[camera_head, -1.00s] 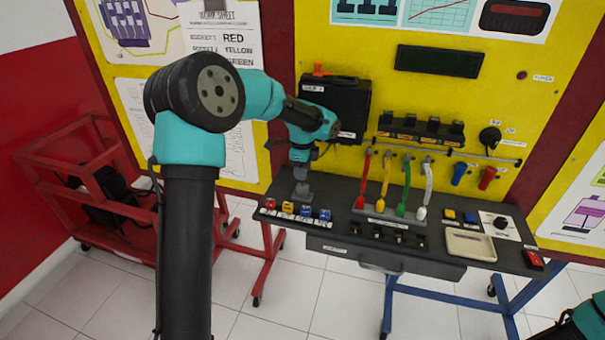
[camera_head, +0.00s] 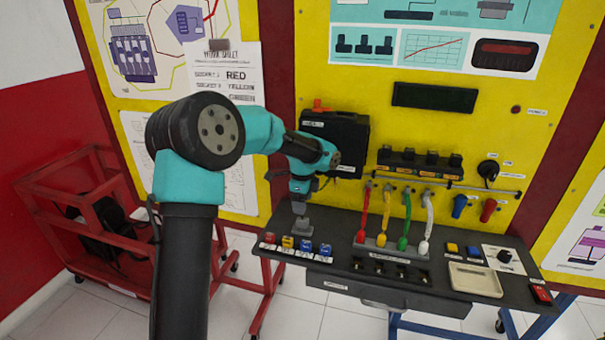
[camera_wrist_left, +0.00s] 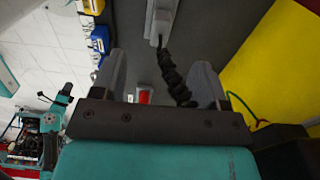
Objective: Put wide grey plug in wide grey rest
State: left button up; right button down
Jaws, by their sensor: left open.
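My left gripper (camera_head: 302,192) is above the left rear part of the dark bench, pointing down. It also shows in the left wrist view (camera_wrist_left: 160,78), with its two grey fingers apart. A grey block-like piece (camera_head: 301,227) stands on the bench just below the gripper. In the wrist view a long grey piece (camera_wrist_left: 161,18) lies beyond the fingertips, with a black coiled cable running from it towards the right finger. I cannot tell where the wide grey plug ends and its rest begins. Nothing is visibly gripped. My right gripper is not seen.
Small red, yellow and blue blocks (camera_head: 287,242) line the bench's front left edge. Red, yellow, green and white cabled plugs (camera_head: 383,240) stand to the right, near a beige tray (camera_head: 475,279). A black box (camera_head: 336,142) on the yellow panel is close behind the gripper.

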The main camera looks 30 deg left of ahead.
pick_arm(q)
notch_tip(320, 180, up, 16)
jog(key=shift+r, duration=0.25)
dwell(0.8)
